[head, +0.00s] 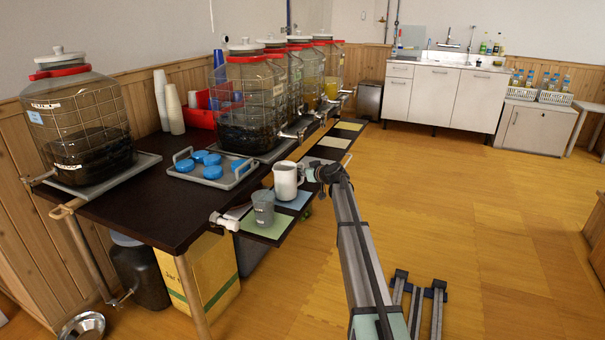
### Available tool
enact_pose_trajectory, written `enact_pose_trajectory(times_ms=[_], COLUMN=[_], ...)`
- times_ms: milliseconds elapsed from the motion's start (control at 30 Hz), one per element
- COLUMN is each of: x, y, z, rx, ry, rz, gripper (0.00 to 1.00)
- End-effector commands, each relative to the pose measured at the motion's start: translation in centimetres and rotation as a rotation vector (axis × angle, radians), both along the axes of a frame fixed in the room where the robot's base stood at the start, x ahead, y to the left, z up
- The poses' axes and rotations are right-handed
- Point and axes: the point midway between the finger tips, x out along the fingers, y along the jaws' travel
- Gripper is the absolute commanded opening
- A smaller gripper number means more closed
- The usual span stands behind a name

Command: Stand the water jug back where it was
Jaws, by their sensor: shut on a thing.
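A white jug (285,182) is upright at a narrow shelf (252,236) along the dark table's front edge. A light blue mat (298,202) shows at its base; I cannot tell whether the jug touches it. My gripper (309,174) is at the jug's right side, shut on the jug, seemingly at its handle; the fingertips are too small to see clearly. A grey translucent cup (263,209) with a label stands on a green mat (268,233), in front and left of the jug.
A grey tray (240,181) with blue lids lies on the dark table (155,213). Several large tapped jars stand along the table, including a dark-filled one (78,125) at left. A yellow box (208,275) is beneath.

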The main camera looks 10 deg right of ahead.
Motion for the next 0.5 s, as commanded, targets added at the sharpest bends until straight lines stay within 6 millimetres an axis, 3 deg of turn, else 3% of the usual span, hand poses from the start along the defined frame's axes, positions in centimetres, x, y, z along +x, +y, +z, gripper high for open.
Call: enact_pose_trajectory(times_ms=[500], x=[0.02], y=[0.00], z=[-0.48], rx=[0.003], ry=[-0.001], rz=[-0.001], gripper=[0.00])
